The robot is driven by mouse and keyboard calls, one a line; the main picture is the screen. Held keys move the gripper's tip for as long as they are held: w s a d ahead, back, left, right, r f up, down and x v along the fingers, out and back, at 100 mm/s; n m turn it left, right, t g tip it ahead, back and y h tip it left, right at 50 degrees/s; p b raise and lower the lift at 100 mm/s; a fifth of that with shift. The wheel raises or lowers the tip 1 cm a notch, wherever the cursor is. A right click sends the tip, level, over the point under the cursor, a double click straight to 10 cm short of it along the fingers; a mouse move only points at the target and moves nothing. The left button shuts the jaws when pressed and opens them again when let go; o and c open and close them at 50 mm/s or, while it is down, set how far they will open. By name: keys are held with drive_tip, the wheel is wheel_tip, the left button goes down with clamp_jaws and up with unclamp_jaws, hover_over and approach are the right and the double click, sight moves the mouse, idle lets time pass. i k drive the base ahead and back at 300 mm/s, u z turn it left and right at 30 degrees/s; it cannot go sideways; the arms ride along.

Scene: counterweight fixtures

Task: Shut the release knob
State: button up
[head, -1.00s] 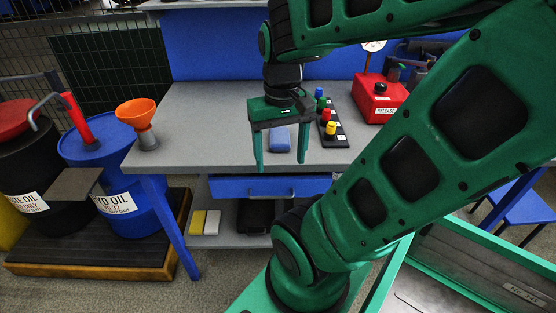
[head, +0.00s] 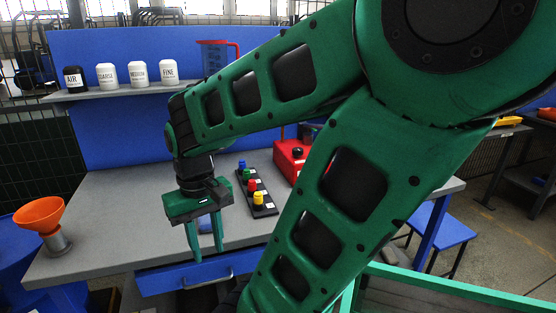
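The release knob is a black knob (head: 297,153) on top of a red box (head: 289,162) at the back right of the grey bench. My arm hides the right part of the box, and its label does not show now. My gripper (head: 206,256) hangs fingers down over the front of the bench, to the left of the red box and apart from it.
A black strip with coloured knobs (head: 257,197) lies between my gripper and the red box. An orange funnel (head: 39,215) stands at the bench's left. White canisters (head: 138,74) and a red-handled jug (head: 215,58) stand on the shelf above. The bench's left middle is clear.

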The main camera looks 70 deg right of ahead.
sight(297, 151)
drive_tip(key=z, duration=2.25)
drive_tip(key=k, duration=0.8)
drive_tip(key=u, duration=0.55)
drive_tip(key=i, duration=1)
